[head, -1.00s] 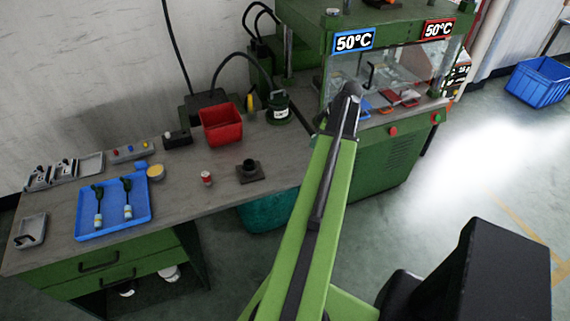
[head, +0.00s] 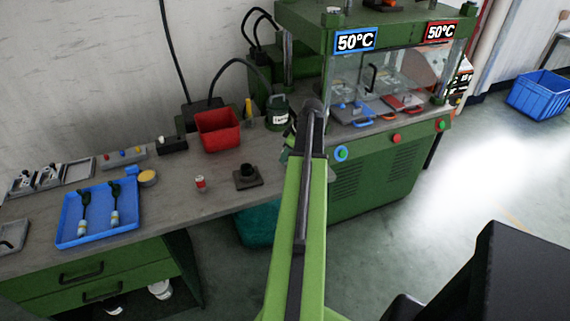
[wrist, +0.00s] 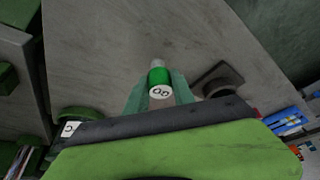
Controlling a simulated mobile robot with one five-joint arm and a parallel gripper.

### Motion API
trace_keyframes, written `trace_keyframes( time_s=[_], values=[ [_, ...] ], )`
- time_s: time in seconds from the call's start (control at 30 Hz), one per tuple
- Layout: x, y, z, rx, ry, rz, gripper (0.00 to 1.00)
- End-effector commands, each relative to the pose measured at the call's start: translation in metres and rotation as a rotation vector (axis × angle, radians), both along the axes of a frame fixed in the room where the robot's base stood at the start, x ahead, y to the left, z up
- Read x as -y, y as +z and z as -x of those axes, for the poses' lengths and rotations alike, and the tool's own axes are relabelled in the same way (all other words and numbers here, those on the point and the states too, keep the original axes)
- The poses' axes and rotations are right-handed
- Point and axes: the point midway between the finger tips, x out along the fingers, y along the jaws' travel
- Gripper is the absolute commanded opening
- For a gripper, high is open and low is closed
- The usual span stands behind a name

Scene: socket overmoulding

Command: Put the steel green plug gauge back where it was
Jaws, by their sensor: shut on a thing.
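In the wrist view, my gripper (wrist: 158,84) is shut on the green plug gauge (wrist: 159,75). The gauge has a green body, a pale steel tip pointing away and a white end with black marking. It is over the grey bench, just left of a dark square block with a round collar (wrist: 222,76). In the head view, my arm's end is beside the bench's right part, near the press. My jaws and the gauge cannot be made out there.
In the head view, the dark collar block (head: 247,176) stands near the bench's front edge, with a small red-and-white piece (head: 200,183) to its left. A red bin (head: 219,131), a labelled dark green jar (head: 279,112) and a blue tray (head: 70,236) are on the bench. The press (head: 375,170) stands right.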

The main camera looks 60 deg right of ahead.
Motion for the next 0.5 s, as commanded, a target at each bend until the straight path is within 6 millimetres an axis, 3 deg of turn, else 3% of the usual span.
trace_keyframes(
  time_s=[0.03,0.43,0.47,0.5],
  values=[
    [0.0001,-0.0166,0.0001,0.000,0.000,0.000,0.00],
    [0.0004,-0.0182,0.0006,0.000,-0.001,0.000,0.00],
    [0.0004,-0.0164,0.0007,0.000,-0.001,0.000,0.34],
    [0.0004,-0.0161,0.0007,0.000,-0.001,0.000,0.39]
  ],
)
